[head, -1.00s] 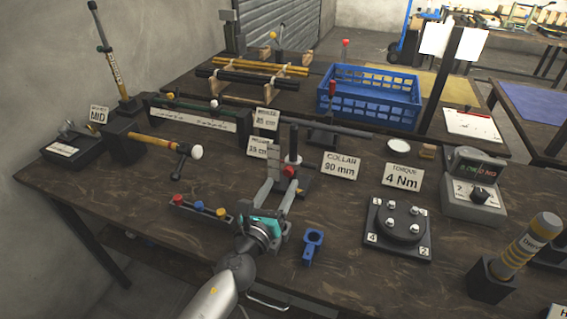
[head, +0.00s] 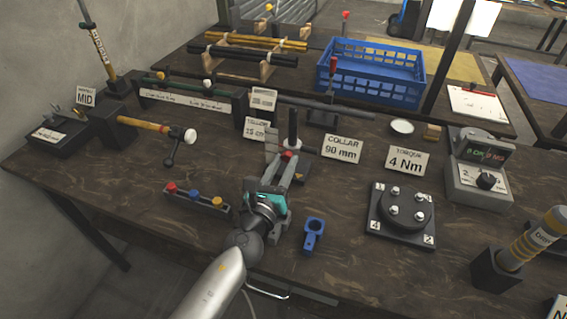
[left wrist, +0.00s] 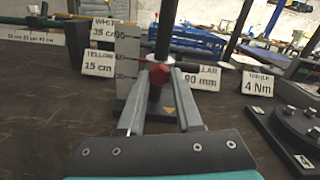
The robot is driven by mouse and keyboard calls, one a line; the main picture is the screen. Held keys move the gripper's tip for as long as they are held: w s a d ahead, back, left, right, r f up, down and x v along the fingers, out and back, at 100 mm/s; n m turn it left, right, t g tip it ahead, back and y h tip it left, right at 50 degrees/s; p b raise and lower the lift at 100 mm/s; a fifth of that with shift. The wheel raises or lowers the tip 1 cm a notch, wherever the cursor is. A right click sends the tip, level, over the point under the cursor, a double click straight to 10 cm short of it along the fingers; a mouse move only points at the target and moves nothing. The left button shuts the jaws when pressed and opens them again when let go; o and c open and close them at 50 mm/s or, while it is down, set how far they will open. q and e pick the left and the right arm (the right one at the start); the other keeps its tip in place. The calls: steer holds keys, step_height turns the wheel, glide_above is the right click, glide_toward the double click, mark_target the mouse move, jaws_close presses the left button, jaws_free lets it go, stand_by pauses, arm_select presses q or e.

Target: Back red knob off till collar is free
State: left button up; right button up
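The red knob (head: 288,154) is low on a dark upright post (head: 293,125) on the table. In the left wrist view, the red knob (left wrist: 156,78) sits at the tips of my left gripper's fingers, below a pale band on the post. My left gripper (head: 284,166) reaches to it from the front, one finger on each side. I cannot tell whether the fingers press on it. A marked scale plate (left wrist: 127,60) stands left of the post. The collar is hard to make out at the knob; a "COLLAR 90 mm" sign (head: 341,148) stands to the right. My right gripper is not in view.
A blue ringed part (head: 313,235) lies right of my gripper. A rack with red, yellow and blue knobs (head: 195,198) is to the left. A square bolt plate (head: 402,215) and a torque display unit (head: 480,180) stand to the right. A blue crate (head: 370,75) is behind.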

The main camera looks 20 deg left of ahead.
arm_select(q)
steer(key=c, duration=0.5)
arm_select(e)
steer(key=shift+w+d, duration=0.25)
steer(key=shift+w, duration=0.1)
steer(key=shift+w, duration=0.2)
